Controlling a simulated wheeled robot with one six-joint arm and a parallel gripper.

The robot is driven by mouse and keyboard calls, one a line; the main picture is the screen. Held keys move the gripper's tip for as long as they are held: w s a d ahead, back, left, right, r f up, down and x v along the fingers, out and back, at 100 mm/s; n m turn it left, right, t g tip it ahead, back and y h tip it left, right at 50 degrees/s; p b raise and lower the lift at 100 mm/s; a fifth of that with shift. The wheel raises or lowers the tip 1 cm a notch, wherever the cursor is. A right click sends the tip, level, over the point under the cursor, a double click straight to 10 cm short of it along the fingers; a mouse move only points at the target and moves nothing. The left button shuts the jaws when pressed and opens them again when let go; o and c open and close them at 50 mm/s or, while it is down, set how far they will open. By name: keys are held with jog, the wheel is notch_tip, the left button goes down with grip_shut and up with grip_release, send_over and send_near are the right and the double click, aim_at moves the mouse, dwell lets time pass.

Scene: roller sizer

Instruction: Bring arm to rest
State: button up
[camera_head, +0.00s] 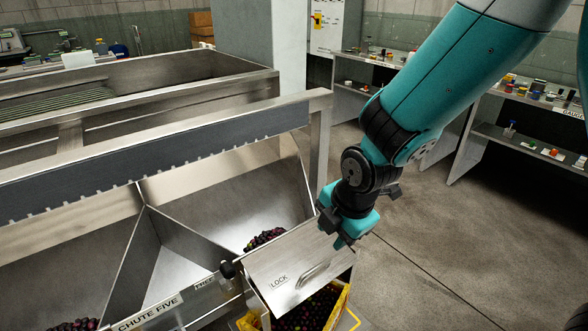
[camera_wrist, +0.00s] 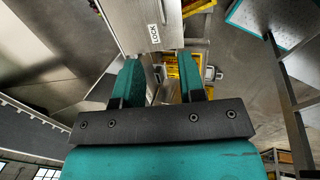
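My teal arm reaches down from the upper right in the head view. My gripper (camera_head: 343,242) hangs over the far right corner of a metal lid (camera_head: 276,262) marked LOCK, which has a bar handle (camera_head: 313,274). In the wrist view my gripper (camera_wrist: 160,72) shows two teal fingers well apart, with nothing held between them. The lid (camera_wrist: 138,15) lies beyond the fingertips there. I cannot tell whether the fingertips touch it.
A yellow crate (camera_head: 341,309) of dark fruit stands under the lid. Shelves (camera_head: 530,100) with small items stand at the back right. The concrete floor (camera_head: 440,240) to the right is clear.

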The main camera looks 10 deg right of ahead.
jog(key=s+a+r+m+g+y+p, duration=0.1)
jog(key=s+r+m+p, duration=0.2)
jog(key=s+r+m, duration=0.5)
jog(key=s+r+m+g+y+p, duration=0.1)
jog(key=s+r+m+p, duration=0.3)
jog(key=s+r+m, duration=0.4)
notch_tip(320, 180, up, 6)
jog(key=shift+s+a+r+g+y, duration=0.1)
jog(key=shift+s+a+g+y, duration=0.3)
jog(key=shift+s+g, duration=0.15)
